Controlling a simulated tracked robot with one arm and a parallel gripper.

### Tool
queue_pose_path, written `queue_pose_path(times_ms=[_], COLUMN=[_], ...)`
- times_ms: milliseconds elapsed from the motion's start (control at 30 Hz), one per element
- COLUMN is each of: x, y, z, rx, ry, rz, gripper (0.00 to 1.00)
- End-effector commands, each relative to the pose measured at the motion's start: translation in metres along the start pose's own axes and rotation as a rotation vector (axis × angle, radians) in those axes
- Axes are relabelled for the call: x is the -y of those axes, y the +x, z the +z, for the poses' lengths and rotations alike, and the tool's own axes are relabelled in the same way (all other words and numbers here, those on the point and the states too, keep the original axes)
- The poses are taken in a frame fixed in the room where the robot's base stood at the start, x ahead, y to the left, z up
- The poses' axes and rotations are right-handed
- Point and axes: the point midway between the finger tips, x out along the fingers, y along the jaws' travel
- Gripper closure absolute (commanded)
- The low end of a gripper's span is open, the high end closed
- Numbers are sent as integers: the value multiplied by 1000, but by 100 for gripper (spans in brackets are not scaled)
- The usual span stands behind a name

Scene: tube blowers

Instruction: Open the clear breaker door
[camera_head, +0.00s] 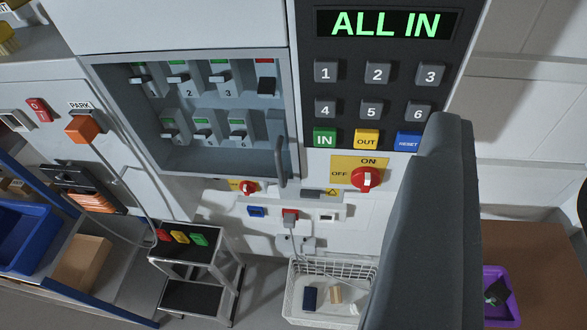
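The clear breaker door (258,128) covers a recessed panel at the upper left and looks shut. Its grey vertical handle (281,162) is at the lower right edge of the door. Behind the door are two rows of breaker switches (203,127), mostly with green labels; one at the top right has a red label and a dark lever. My gripper (428,220) shows as one large dark grey finger at the lower right, to the right of the handle and apart from it. The other finger is not seen, so its opening cannot be judged.
Right of the door is a keypad (376,88) under a display reading "ALL IN". Below it is a red rotary switch (366,178). A white basket (333,268) and small stand (190,262) are below. An orange PARK box (84,128) is left. A purple bin (499,295) is lower right.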

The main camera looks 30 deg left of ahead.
Motion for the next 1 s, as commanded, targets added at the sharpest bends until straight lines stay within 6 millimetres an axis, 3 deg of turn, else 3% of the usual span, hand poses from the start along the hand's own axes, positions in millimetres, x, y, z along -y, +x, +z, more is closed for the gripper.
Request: queue_pose_path(times_ms=[167, 300, 433, 600, 700, 800, 1000], x=[1, 17, 43, 85, 107, 124, 138], y=[63, 106, 135, 151, 150, 146, 140], z=[54, 104, 157, 229, 262, 286, 303], rx=[-45, -100, -142, -180, -191, -197, -205], ry=[-45, -88, -114, -110, -88, -62, -33], rz=[8, -36, -121, -276, -363, -430, -492], gripper=[67, 67, 67, 67, 67, 67, 67])
